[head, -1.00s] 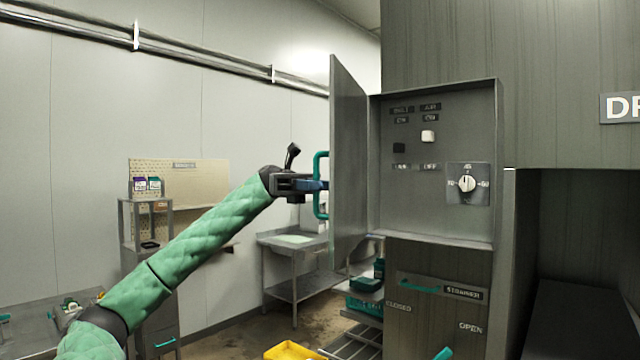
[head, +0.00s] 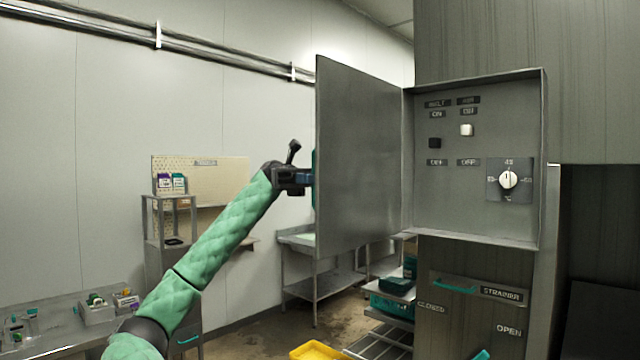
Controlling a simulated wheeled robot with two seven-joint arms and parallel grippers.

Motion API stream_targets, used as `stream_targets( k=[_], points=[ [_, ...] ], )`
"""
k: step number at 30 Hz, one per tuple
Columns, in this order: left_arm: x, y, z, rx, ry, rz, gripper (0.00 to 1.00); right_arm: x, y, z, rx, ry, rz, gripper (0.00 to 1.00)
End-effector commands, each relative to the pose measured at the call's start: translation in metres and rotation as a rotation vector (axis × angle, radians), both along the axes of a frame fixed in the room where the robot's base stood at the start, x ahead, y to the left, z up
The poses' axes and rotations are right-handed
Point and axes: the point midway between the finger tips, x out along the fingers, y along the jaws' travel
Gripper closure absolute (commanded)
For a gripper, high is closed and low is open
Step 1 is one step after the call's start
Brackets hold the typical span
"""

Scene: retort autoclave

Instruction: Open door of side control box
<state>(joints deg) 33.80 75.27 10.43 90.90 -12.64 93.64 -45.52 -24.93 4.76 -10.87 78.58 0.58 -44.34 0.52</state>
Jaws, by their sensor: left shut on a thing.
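The side control box (head: 470,205) hangs on the dark panelled machine at the right, with its inside in view: small switches, labels and a white rotary knob (head: 508,180). Its grey door (head: 360,160) stands wide open, swung out to the left of the box. A teal handle (head: 315,190) is on the door's far face, mostly hidden by the door. My left gripper (head: 305,179) is at the door's left edge, shut on the handle; its fingertips are partly hidden. My right gripper is not in view.
A metal side table (head: 318,282) and a rack with teal bins (head: 392,305) stand below and behind the door. A shelf stand (head: 170,225) and a bench (head: 60,325) are at the left. A yellow bin (head: 318,351) is at the bottom.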

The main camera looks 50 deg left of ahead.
Motion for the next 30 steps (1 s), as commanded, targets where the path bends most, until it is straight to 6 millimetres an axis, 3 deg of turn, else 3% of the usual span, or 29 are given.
stream_targets(
  k=[9, 19, 20, 21, 30],
  points=[
    [0.001, 0.008, 0.000, 0.000, 0.001, -0.001, 1.00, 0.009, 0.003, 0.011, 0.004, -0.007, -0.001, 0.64],
    [0.001, 0.008, 0.000, 0.001, 0.001, -0.001, 1.00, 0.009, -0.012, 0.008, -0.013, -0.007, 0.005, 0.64],
    [0.001, 0.008, 0.000, 0.001, 0.001, -0.001, 0.86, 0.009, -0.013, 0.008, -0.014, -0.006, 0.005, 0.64],
    [0.001, 0.008, 0.000, 0.001, 0.001, -0.001, 0.83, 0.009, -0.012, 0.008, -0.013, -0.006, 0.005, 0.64],
    [0.001, 0.009, -0.001, 0.000, 0.001, -0.001, 0.83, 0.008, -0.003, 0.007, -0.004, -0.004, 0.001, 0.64]
  ],
)
